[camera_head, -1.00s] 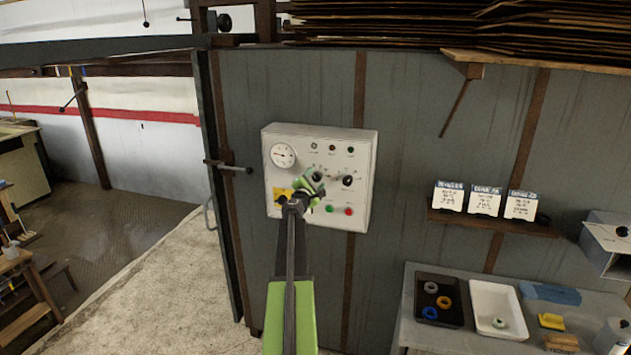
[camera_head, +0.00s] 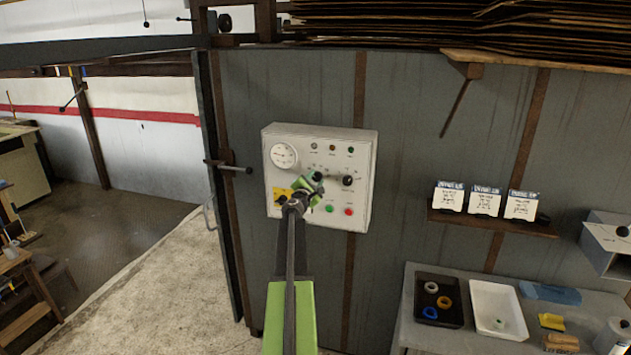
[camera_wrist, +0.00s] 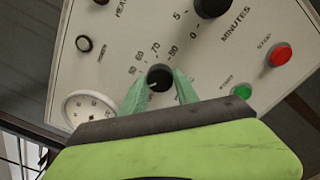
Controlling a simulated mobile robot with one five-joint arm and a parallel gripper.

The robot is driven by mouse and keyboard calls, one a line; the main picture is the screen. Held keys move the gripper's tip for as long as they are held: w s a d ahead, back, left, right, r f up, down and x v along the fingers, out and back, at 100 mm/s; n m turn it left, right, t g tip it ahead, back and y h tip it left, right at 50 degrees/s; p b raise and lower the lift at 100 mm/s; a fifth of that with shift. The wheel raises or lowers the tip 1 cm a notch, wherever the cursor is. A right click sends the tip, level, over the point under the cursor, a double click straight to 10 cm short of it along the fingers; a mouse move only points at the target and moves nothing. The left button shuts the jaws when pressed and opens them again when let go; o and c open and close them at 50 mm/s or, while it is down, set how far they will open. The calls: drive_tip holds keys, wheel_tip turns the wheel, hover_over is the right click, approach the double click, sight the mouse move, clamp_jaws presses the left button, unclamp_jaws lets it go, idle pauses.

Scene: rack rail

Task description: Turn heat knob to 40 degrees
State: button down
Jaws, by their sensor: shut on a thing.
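A white control panel (camera_head: 367,165) is fixed to the grey wall. The heat knob (camera_wrist: 159,77) is black and round, with printed numbers including 60, 70 and 80 beside it in the wrist view. My gripper (camera_wrist: 160,82) has its two green fingers on either side of this knob, shut on it. A small pale mark shows on the knob, but its exact reading is too small to tell. In the head view my gripper (camera_head: 314,187) is at the panel's middle and partly hides the knob and its scale.
A second black knob (camera_head: 347,181), labelled MINUTES, is close on the right. A green button (camera_head: 329,209) and red button (camera_head: 348,212) are below. A round gauge (camera_head: 284,155) is upper left. A bench with trays (camera_head: 494,285) stands at lower right.

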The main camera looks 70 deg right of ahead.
drive_tip(key=c, duration=0.9)
unclamp_jaws()
drive_tip(key=a, duration=1.1)
drive_tip(key=s+a, duration=0.1)
drive_tip(key=a, duration=0.5)
drive_tip(key=shift+a, duration=0.2)
